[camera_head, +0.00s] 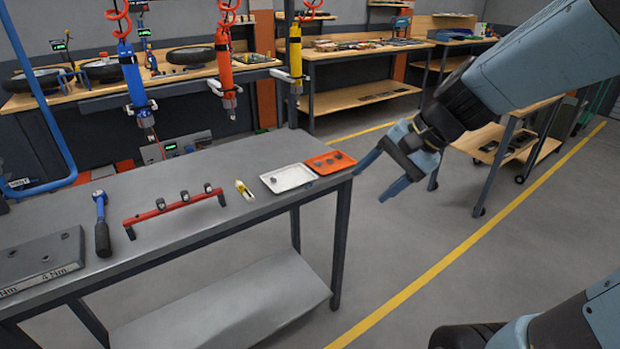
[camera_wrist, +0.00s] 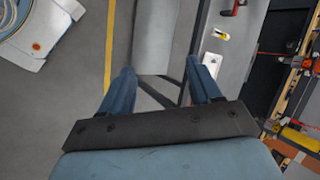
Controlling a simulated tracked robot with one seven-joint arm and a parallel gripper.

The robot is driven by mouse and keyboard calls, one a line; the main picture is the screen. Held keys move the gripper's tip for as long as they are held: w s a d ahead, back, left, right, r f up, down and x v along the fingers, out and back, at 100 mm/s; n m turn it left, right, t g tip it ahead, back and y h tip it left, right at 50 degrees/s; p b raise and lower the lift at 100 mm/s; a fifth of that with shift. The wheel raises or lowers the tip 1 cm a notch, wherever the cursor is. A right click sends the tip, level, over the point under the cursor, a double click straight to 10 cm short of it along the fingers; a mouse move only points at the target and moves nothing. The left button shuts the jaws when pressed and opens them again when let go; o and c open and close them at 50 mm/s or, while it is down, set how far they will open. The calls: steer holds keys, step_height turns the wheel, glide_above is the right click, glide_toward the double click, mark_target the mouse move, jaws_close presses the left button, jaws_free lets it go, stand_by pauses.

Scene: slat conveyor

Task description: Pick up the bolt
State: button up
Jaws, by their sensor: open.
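A white tray (camera_head: 292,181) and an orange tray (camera_head: 345,158) lie side by side at the right end of the grey workbench. Small dark pieces (camera_head: 330,163) lie in the orange tray, and one small dark piece (camera_head: 272,180) shows in the white tray. They are too small for me to tell which is a bolt. My gripper (camera_head: 380,175) is open and empty, with its blue fingers apart, just off the bench's right end beside the orange tray. The wrist view shows the open fingers (camera_wrist: 160,68) over the floor, with the white tray (camera_wrist: 211,66) to their right.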

steer(key=w+a+f+m+t+y, duration=0.1)
steer(key=w+a+f+m+y, duration=0.35)
steer(key=w+m, duration=0.35)
steer(key=m+t, duration=0.6)
steer(key=m, duration=0.4)
glide_toward(309, 184)
steer(key=shift+h, duration=0.25)
steer(key=shift+x, duration=3.7)
steer(key=shift+s+r, duration=0.1)
steer(key=shift+r, duration=0.05)
jaws_close()
steer(key=s+d+r, duration=0.9)
steer(key=d+r, duration=0.1)
steer(key=r, duration=0.3)
steer(key=shift+s, duration=0.35)
